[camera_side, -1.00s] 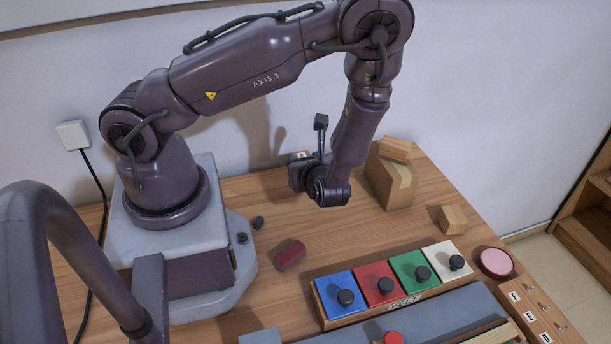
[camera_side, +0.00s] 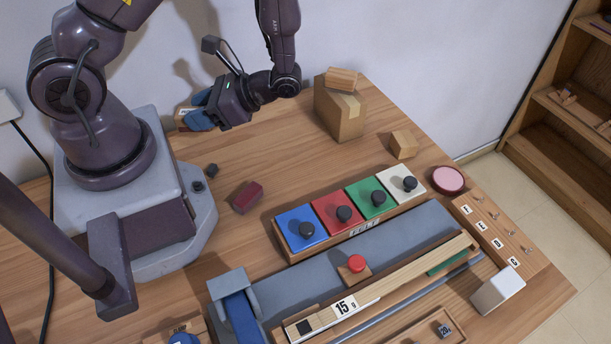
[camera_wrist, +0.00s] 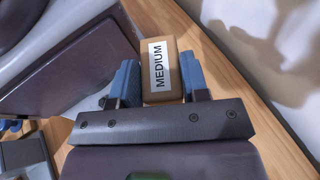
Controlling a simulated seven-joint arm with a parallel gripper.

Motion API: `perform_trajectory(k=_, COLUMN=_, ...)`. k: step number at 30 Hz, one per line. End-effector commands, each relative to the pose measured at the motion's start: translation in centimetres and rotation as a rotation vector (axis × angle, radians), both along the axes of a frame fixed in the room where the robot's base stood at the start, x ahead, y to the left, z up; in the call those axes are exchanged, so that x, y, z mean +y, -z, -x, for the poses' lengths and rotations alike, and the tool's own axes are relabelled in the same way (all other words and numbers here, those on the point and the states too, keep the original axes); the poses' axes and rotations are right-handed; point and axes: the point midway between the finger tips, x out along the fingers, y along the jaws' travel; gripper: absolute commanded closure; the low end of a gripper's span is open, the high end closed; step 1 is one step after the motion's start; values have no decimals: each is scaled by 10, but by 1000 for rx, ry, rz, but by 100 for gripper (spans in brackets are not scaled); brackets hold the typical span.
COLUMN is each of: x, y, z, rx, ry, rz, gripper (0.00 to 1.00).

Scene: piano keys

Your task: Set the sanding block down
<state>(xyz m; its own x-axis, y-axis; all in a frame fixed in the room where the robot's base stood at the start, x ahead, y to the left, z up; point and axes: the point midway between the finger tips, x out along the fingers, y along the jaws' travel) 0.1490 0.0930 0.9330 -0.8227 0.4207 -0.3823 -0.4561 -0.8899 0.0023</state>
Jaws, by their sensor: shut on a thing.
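The sanding block is a tan block with a white label reading MEDIUM (camera_wrist: 163,70), seen in the wrist view. My gripper (camera_wrist: 159,75) is shut on it, with one blue finger against each side. In the side view, my gripper (camera_side: 192,110) is at the back of the table near the wall, right of my base. The sanding block (camera_side: 181,114) shows there as a small tan piece with a white label between the blue fingers. It is low over the wooden table top (camera_side: 290,130); whether it touches the wood I cannot tell.
A row of coloured pads (camera_side: 302,230) is nearer. Bare wood lies between my gripper and the box.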

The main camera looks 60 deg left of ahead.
Motion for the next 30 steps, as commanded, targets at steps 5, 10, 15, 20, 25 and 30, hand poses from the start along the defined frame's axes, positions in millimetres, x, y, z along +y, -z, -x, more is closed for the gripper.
perform_trajectory(k=5, x=-35, y=0, z=14, rx=1, ry=-491, rz=1, gripper=82)
perform_trajectory(k=10, x=-68, y=-5, z=12, rx=2, ry=-950, rz=-1, gripper=82)
perform_trajectory(k=15, x=-94, y=-16, z=17, rx=4, ry=-1383, rz=-6, gripper=82)
perform_trajectory(k=20, x=-108, y=-27, z=14, rx=2, ry=-1709, rz=-5, gripper=82)
perform_trajectory(k=25, x=-109, y=-34, z=1, rx=0, ry=-1945, rz=-3, gripper=82)
perform_trajectory(k=30, x=-107, y=-34, z=-11, rx=1, ry=-2039, rz=-2, gripper=82)
